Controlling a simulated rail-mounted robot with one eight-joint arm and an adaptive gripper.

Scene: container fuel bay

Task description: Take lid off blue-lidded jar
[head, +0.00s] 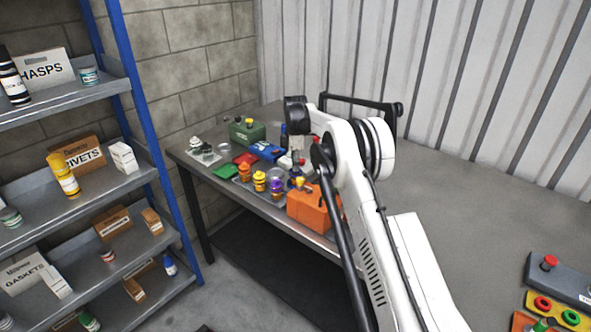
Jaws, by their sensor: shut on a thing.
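A small jar with a blue-purple top (276,186) stands upright at the near end of a short row on the metal bench, left of the orange box. My gripper (298,178) points down over the bench, just right of this jar and behind the orange box. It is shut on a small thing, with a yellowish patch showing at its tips. It is too small and partly hidden to tell whether this is a lid. My arm hides part of the bench behind it.
Two amber jars (259,181) stand left of the blue-topped one. The orange box (312,207) is close on the right. Shelving (72,195) stands left.

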